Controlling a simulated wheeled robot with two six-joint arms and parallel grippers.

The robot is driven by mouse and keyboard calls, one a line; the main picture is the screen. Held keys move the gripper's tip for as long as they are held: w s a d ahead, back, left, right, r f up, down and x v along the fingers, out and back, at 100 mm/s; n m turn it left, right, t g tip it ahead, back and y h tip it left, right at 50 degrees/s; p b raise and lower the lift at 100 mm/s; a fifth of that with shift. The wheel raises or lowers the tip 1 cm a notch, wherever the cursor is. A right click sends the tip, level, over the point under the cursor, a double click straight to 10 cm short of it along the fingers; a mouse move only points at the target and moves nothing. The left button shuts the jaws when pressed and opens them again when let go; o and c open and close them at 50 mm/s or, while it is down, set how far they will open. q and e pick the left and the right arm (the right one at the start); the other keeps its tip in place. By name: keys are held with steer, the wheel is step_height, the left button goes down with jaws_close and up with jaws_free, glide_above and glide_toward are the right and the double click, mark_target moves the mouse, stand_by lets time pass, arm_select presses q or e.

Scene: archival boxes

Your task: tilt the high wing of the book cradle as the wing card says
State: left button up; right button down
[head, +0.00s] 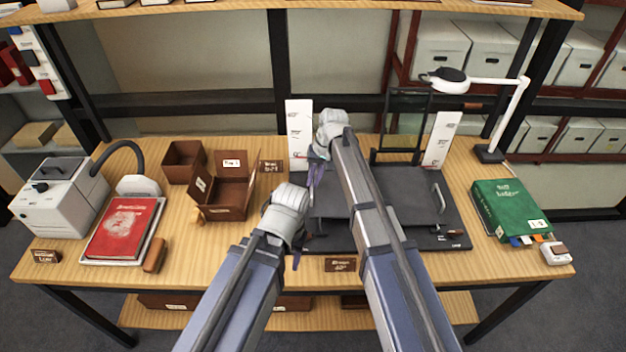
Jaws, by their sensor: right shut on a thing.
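The book cradle (456,226) lies in the middle of the table, with dark grey plates and a black upright frame at its back. Its right plate (412,190) carries a grey handle (438,198) and looks nearly flat. My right gripper (316,178) reaches across the cradle and is shut at its left edge, apparently on the left wing. My arm hides the exact grip and much of that wing. My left gripper (297,258) is low by the cradle's front left; its fingers are mostly hidden. White lettered cards stand behind left (299,130) and right (441,140); their text is unreadable.
Brown boxes (228,205) stand left of the cradle. A red book (122,228) and a white machine (62,200) are farther left. A brown label (340,265) sits at the front.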

steer(key=d+r+y+p, duration=0.5)
steer(key=d+r+y, duration=0.1)
steer(key=d+r, duration=0.3)
steer(key=shift+r, duration=0.9)
steer(key=c, duration=0.9)
jaws_free()
steer(key=shift+d, duration=0.15)
